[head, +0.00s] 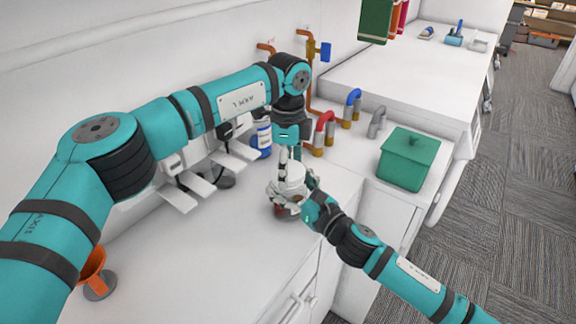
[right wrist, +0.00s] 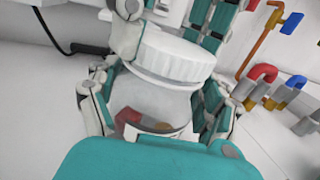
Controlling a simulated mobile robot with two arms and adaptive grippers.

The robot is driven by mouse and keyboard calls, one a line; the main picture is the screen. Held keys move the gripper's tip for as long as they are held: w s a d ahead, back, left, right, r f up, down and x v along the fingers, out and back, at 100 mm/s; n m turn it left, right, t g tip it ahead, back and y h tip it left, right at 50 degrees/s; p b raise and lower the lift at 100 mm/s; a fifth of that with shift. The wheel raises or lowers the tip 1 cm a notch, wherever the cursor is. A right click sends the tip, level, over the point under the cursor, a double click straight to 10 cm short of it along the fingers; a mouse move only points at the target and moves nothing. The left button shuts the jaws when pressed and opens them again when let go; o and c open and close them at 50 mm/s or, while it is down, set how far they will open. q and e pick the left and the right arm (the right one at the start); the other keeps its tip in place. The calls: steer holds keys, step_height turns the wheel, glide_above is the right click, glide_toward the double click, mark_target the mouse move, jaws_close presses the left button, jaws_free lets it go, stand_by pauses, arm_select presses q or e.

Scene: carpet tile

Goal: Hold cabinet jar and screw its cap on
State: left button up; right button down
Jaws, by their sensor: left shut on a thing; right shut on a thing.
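The clear jar (right wrist: 150,105) holds some red and orange bits and shows between my right gripper's fingers. In the head view the jar (head: 284,209) is upright over the white counter near its front edge. The white ribbed cap (right wrist: 175,55) sits on the jar mouth; it also shows in the head view (head: 291,174). My right gripper (head: 293,198) is shut around the jar body from the front right. My left gripper (head: 289,160) comes from above and is shut on the cap. The fingers hide much of the jar and the thread.
A green lidded box (head: 408,160) and pipe pieces (head: 325,130) are to the right. An orange funnel-like item (head: 92,268) is at the left. The front counter is clear.

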arm_select(q)
steer(key=shift+c, duration=0.4)
steer(key=m, duration=0.5)
steer(key=shift+m, duration=0.4)
steer(key=m, duration=1.8)
steer(key=shift+m, duration=0.4)
steer(key=m, duration=0.7)
steer(key=shift+w+f, duration=0.1)
steer(key=m, duration=0.4)
steer(key=shift+m, duration=0.4)
steer(key=m, duration=0.4)
steer(key=shift+m, duration=0.3)
steer(key=m, duration=0.6)
steer(key=o, duration=1.3)
